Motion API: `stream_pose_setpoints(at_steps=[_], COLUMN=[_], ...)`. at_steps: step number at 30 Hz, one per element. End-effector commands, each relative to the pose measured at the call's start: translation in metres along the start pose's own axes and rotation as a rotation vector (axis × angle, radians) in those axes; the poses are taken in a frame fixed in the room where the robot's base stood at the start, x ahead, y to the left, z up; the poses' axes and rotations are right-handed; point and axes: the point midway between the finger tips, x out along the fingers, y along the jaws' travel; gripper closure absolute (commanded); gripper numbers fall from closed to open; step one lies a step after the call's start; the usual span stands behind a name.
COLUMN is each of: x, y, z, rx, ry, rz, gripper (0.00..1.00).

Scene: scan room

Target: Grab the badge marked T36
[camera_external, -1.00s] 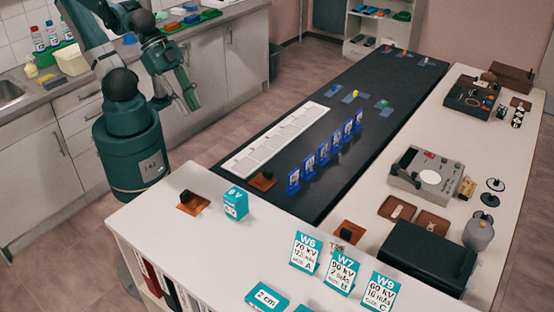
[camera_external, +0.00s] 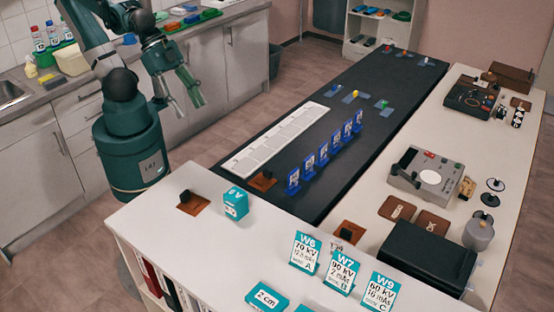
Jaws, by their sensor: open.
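Several blue upright badges (camera_external: 323,153) stand in a slanting row on the black tabletop, each with a small pale label. The labels are too small to read, so I cannot tell which badge is T36. My gripper (camera_external: 186,104) is open and empty, with its fingers pointing down. It is at the left, in front of the cabinets, well apart from the badges and to the left of the black table (camera_external: 235,147).
A flat white strip with compartments (camera_external: 275,140) lies left of the badges. A teal block (camera_external: 235,204) and teal cards (camera_external: 305,252) are on the near white counter. A grey device (camera_external: 426,172) stands on the right counter. Floor shows between my arm and the table.

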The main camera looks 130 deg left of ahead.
Motion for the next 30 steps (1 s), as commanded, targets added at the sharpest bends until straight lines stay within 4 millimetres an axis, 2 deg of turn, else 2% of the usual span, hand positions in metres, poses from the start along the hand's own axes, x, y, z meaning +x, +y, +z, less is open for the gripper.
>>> stream_pose_setpoints(at_steps=[5, 11, 20, 30], x=[0.0, 0.0, 0.006, 0.022], y=[0.0, 0.001, 0.004, 0.007], z=[-0.004, -0.02, -0.066, -0.121], rx=[0.006, 0.036, 0.125, 0.238], ry=[-0.003, -0.018, -0.061, -0.109], rz=[0.001, 0.008, 0.032, 0.071], gripper=[0.55, 0.55, 0.55, 0.55])
